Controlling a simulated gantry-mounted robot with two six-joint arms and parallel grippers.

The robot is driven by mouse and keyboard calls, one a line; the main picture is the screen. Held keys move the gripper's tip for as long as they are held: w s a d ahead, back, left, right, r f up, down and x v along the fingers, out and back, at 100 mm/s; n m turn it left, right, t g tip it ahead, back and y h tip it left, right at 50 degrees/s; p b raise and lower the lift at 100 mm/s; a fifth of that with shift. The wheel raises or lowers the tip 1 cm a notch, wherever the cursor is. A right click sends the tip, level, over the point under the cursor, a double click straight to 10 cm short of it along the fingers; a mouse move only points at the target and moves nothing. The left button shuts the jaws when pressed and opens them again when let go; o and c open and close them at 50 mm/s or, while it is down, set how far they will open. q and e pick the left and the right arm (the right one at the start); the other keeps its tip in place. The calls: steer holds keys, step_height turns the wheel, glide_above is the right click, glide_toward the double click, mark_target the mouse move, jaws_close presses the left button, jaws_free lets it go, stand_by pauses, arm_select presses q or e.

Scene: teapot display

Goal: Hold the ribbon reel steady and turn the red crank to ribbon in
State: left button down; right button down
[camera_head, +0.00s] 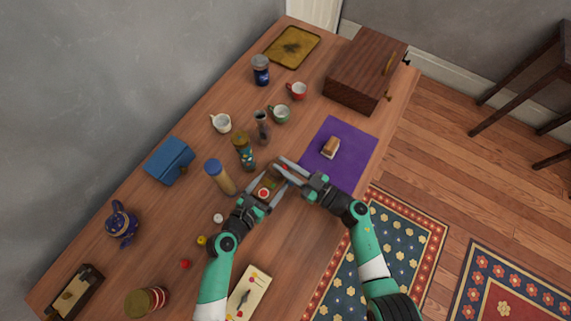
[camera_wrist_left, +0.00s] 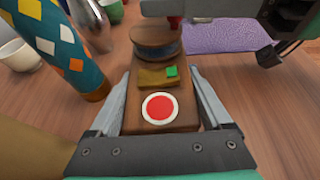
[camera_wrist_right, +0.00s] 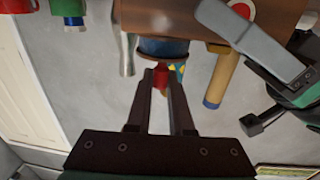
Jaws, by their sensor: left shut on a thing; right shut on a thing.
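The ribbon reel (camera_wrist_left: 158,78) is a brown wooden base with a spool, a green square and a red-and-white disc. In the head view the reel (camera_head: 264,193) sits near the table's middle. My left gripper (camera_head: 269,190) is shut on the sides of its base; the left wrist view shows a finger along each side. The red crank (camera_wrist_left: 175,22) is by the spool at the reel's far end. My right gripper (camera_head: 281,167) is shut on the crank's red knob, which also shows between its fingertips in the right wrist view (camera_wrist_right: 160,79). The ribbon itself is not clearly visible.
A purple mat (camera_head: 355,160) with a small brown object (camera_head: 330,147) lies to the right. Cups and a wooden chest (camera_head: 366,70) stand farther back.

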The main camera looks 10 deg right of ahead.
steer(key=m+t+h, duration=0.2)
steer(key=h, duration=0.1)
steer(key=shift+s+a+r+m+t, duration=0.1)
steer(key=shift+s+a+m+t, duration=0.2)
steer(key=shift+a+m+t, duration=0.1)
steer(key=shift+d+m+t+h, duration=0.1)
steer(key=shift+m+t+h, duration=0.3)
steer(key=shift+h, duration=0.3)
steer(key=c, duration=0.8)
jaws_free()
steer(key=shift+d, duration=0.1)
steer(key=v, duration=1.2)
